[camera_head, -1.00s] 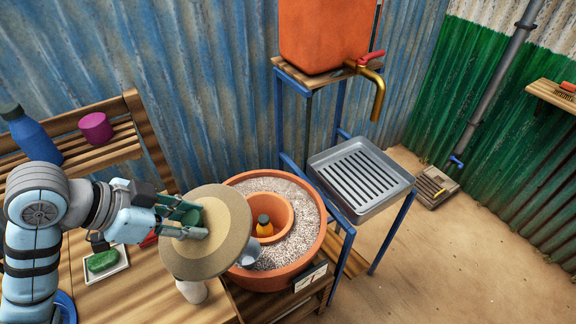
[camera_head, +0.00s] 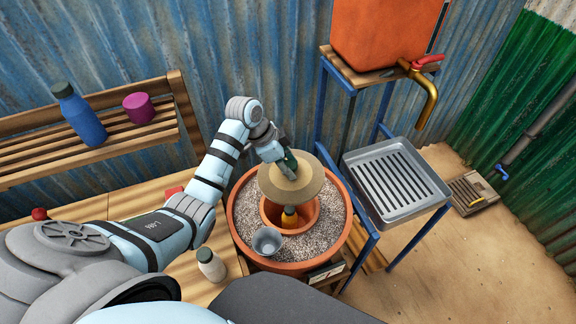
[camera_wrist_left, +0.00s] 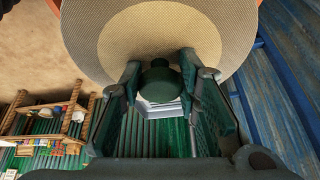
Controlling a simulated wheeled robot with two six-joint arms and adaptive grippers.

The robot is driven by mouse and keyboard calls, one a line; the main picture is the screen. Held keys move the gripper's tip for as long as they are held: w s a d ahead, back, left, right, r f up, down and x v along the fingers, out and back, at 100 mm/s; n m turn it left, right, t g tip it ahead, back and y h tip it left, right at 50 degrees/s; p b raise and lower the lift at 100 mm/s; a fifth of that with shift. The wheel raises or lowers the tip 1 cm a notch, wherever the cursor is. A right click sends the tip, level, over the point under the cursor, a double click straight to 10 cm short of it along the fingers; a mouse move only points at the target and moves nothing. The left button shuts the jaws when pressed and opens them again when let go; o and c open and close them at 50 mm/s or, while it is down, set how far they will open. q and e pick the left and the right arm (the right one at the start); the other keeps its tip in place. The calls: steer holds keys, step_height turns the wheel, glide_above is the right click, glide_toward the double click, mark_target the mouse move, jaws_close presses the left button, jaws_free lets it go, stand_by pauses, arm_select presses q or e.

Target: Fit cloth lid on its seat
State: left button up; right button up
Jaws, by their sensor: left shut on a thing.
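The cloth lid (camera_head: 309,188) is a round tan disc with a green knob. My left gripper (camera_head: 288,165) is shut on the knob, which shows between its fingers in the left wrist view (camera_wrist_left: 160,82). The lid is over the back part of the inner clay pot (camera_head: 311,216) and looks raised above it, slightly tilted. The inner pot sits in gravel (camera_head: 322,238) within a larger clay pot (camera_head: 236,238). My right gripper is not in view.
A grey cup (camera_head: 267,241) stands on the gravel at the front left. A small white bottle (camera_head: 211,265) stands on the wooden table. A metal drain tray (camera_head: 413,210) on a blue stand is close to the right. An orange tank (camera_head: 380,35) is behind.

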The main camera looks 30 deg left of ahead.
arm_select(q)
step_height(320, 180, down, 3)
steer(key=shift+s+d+r+m, duration=0.1)
steer(key=shift+s+r+m, duration=0.05)
steer(key=shift+m, duration=0.15)
steer(key=shift+c, duration=0.2)
steer(key=shift+s+f, duration=0.15)
steer(key=shift+f, duration=0.4)
step_height(320, 180, down, 9)
steer(key=b, duration=0.7)
steer(key=shift+b, duration=0.4)
steer(key=shift+f, duration=0.3)
steer(key=shift+f, duration=0.4)
steer(key=o, duration=1.1)
